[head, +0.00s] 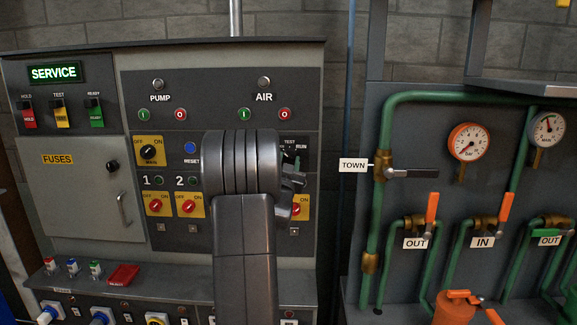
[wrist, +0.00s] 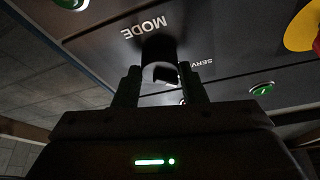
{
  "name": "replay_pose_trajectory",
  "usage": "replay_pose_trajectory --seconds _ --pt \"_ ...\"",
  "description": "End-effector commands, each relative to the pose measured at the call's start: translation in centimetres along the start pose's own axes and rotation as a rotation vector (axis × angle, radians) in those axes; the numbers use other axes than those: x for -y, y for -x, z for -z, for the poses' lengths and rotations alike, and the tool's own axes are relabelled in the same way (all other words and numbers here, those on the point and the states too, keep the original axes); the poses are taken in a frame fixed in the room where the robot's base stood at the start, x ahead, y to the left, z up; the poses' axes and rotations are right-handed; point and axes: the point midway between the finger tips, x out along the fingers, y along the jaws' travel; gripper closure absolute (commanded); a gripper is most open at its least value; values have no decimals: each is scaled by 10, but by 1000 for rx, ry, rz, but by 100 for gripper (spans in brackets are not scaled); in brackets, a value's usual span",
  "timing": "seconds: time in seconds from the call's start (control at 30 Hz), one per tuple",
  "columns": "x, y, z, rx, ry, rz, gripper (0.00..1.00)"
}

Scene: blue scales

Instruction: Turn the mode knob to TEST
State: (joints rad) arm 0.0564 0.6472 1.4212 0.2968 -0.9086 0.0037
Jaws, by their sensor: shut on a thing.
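In the wrist view the mode knob (wrist: 157,47) is a dark round knob below an upside-down MODE label (wrist: 145,27). My gripper (wrist: 160,82) has a finger on either side of the knob and is shut on it. Part of a label reading SERV (wrist: 201,64) shows to the right. In the head view my gripper (head: 292,181) is at the right of the control panel, where my arm hides most of the knob. The TEST label (head: 289,141) shows just above it. Which way the knob points cannot be told.
A lit green sign (head: 54,73) reads SERVICE at the panel's upper left. Red and green buttons (head: 284,114) sit above my gripper, and a yellow-plated red knob (head: 298,208) is close below. Green pipes with valves and gauges (head: 468,141) stand to the right.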

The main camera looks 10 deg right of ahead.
Motion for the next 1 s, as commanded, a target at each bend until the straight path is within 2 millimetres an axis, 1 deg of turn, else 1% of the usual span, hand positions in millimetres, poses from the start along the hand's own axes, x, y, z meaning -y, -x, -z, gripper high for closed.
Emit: replay_pose_trajectory --seconds 0.03,0.13,0.7,1.0 --pt "0 2 -4 -2 -25 -7 85" --pt "1 2 -5 -2 -86 -33 85" --pt "6 -1 2 0 -535 -220 85" --pt "7 -2 3 1 -686 -283 85"
